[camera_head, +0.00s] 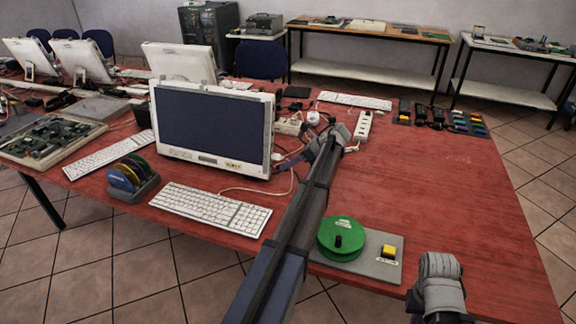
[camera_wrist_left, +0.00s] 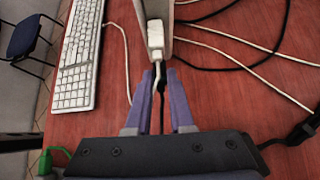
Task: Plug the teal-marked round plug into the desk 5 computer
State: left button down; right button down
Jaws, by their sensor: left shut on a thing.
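A white all-in-one computer (camera_head: 213,126) with a dark screen stands on the red desk; a small label on its lower bezel is too small to read. My left gripper (camera_head: 288,160) is beside its right edge. In the left wrist view the fingertips (camera_wrist_left: 158,77) are nearly together on a small cable end, mostly hidden between them. A white connector block (camera_wrist_left: 155,36) is just ahead of the tips, close to the computer's edge (camera_wrist_left: 153,10). No teal mark can be made out. My right gripper (camera_head: 440,288) is at the lower right, its fingers not discernible.
Black and white cables (camera_wrist_left: 225,40) run across the desk beyond the left gripper. A white keyboard (camera_head: 212,208) lies before the computer. A green reel (camera_head: 340,238) on a grey plate (camera_head: 385,268) lies at the front. A power strip (camera_head: 362,127) stands behind. The right desk surface (camera_head: 450,190) is clear.

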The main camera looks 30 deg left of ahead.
pick_arm(q)
jog(key=shift+s+a, duration=0.25)
jog(key=shift+a, duration=0.9)
dwell(0.4)
jog(key=c, duration=0.7)
grip_release()
jog(key=shift+d+r, duration=0.1)
jog(key=p+v, duration=0.5)
jog(key=v, duration=0.2)
jog(key=shift+d+r, duration=0.15)
jog(key=shift+d, duration=0.05)
jog(key=shift+w, duration=0.15)
